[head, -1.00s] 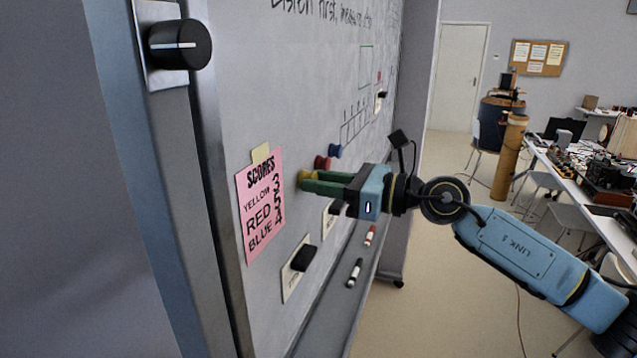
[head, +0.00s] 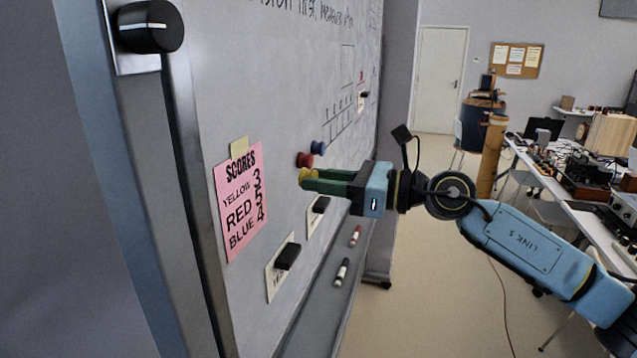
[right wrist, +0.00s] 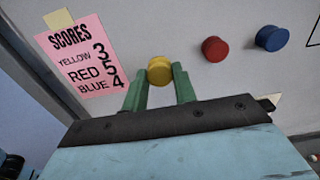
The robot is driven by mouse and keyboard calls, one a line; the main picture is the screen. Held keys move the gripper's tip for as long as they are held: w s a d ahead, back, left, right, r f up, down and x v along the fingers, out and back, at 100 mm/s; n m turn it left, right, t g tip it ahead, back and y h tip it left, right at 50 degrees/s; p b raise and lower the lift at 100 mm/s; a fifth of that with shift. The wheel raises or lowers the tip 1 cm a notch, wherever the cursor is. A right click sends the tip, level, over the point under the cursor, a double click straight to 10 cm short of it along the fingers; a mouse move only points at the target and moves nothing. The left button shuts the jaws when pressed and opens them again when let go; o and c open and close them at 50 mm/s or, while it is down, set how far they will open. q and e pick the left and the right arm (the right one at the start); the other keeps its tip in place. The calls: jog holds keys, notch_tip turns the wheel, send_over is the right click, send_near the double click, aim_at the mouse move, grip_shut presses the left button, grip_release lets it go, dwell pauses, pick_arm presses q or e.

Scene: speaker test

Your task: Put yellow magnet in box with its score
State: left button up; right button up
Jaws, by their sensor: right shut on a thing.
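The yellow magnet (head: 304,176) is held between the green fingertips of my right gripper (head: 313,181), which is shut on it. It is in front of the whiteboard (head: 235,90), below the red magnet (head: 304,160); it looks slightly off the surface, but the gap is hard to judge. In the right wrist view the yellow magnet (right wrist: 159,69) sits between the fingertips, right of the pink score sheet (right wrist: 84,62), which reads yellow 3, red 5, blue 4. A row of boxes (head: 341,122) is drawn farther along the board; its labels are too small to read. My left gripper is not in view.
The blue magnet (head: 317,148) sits beyond the red one. Black erasers (head: 288,256) on pale cards are lower on the board. Markers (head: 342,271) lie on the tray below. A black knob (head: 150,27) is on the left frame.

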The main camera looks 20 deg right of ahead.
jog(key=shift+b+v, duration=1.25)
jog(key=shift+v, duration=0.45)
jog(key=shift+s, duration=0.1)
